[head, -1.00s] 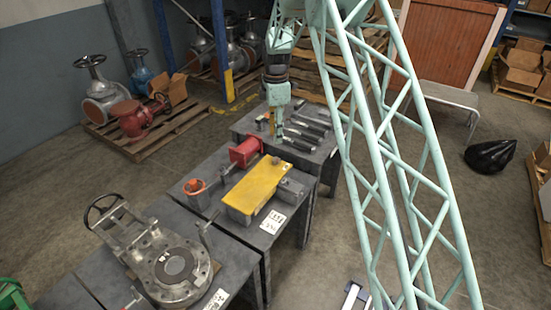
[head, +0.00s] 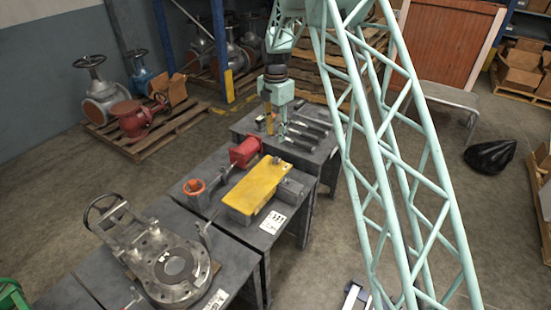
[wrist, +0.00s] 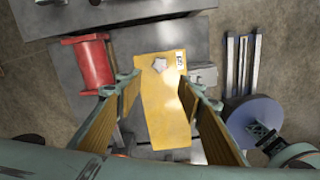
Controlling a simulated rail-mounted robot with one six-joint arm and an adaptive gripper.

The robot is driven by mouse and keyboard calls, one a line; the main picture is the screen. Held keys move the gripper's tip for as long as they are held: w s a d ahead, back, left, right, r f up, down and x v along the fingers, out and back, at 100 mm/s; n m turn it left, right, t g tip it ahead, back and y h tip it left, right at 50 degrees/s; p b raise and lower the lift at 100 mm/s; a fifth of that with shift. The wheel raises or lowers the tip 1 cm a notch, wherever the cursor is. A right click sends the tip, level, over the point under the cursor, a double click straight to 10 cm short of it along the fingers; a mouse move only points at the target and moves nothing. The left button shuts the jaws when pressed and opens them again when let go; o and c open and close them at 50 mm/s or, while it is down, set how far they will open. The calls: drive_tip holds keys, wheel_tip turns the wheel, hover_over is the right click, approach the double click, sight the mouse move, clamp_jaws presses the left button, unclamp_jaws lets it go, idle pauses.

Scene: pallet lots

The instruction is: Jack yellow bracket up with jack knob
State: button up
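The yellow bracket (head: 257,187) is a long flat plate at the edge of the middle table. It also shows in the wrist view (wrist: 168,112). A pale star-shaped knob (wrist: 160,64), which looks like the jack knob, sits at the bracket's far end; in the head view the knob (head: 276,160) is small and dark. My gripper (head: 276,135) is above and beyond that end, apart from it. In the wrist view my gripper (wrist: 160,80) is open, with the knob and bracket seen between its fingers and nothing held.
A red cylinder (head: 246,152) lies beside the bracket, and an orange ring-shaped part (head: 194,187) is at the left. A grey block (head: 291,190) adjoins the bracket. Several dark bars (head: 310,123) lie on the back table. A large valve (head: 172,265) stands in front.

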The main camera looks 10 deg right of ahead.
sight(275, 159)
drive_tip(key=shift+f, duration=0.2)
drive_tip(key=shift+f+b, duration=1.25)
drive_tip(key=shift+f, duration=5.45)
drive_tip(key=c, duration=0.9)
drive_tip(key=shift+o, duration=0.2)
drive_tip(key=shift+m, duration=0.5)
